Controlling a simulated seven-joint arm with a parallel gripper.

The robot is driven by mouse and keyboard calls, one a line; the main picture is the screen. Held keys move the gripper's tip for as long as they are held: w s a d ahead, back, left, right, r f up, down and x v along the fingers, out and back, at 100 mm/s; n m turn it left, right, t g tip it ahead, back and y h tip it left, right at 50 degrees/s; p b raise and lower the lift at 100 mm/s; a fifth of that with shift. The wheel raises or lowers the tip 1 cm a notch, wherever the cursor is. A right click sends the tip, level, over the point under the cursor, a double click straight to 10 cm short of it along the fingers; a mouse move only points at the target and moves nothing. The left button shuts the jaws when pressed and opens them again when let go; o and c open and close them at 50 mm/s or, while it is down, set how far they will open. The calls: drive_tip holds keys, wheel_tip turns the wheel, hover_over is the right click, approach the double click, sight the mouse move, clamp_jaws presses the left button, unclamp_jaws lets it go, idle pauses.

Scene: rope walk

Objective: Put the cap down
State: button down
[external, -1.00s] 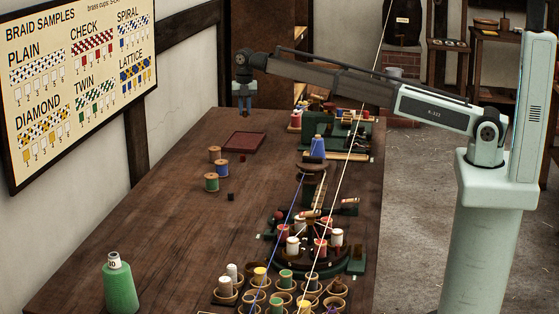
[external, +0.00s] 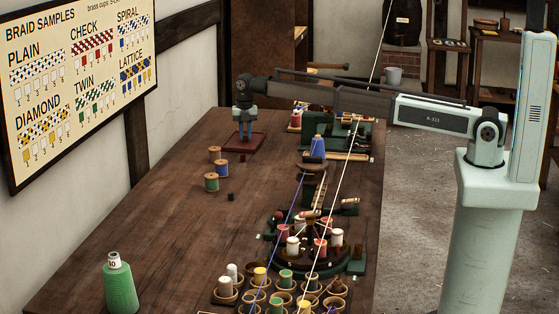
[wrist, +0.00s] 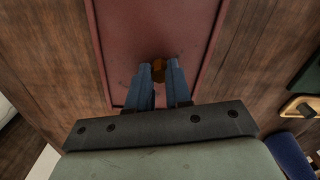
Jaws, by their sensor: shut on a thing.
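My gripper (external: 245,138) points down over the dark red tray (external: 229,147) at the far left of the table. Its blue fingers are shut on a small round brown-orange thing, the cap (wrist: 159,71), which shows between the fingertips in the wrist view. The tray also fills the middle of the wrist view (wrist: 157,28), and the cap appears inside its rims. The cap is too small to make out in the external view. I cannot tell whether it touches the tray floor or hangs just above it.
A blue cone (external: 317,147) and the braiding stand (external: 300,240) are to the right. A green bottle (external: 119,285) stands at front left. The tray looks otherwise empty.

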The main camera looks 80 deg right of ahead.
sight(245, 136)
drive_tip(key=shift+f, duration=0.15)
drive_tip(key=c, duration=1)
unclamp_jaws()
drive_tip(key=shift+c, duration=0.2)
wheel_tip(245, 136, up, 12)
drive_tip(key=shift+r, duration=0.2)
drive_tip(key=shift+o, duration=0.4)
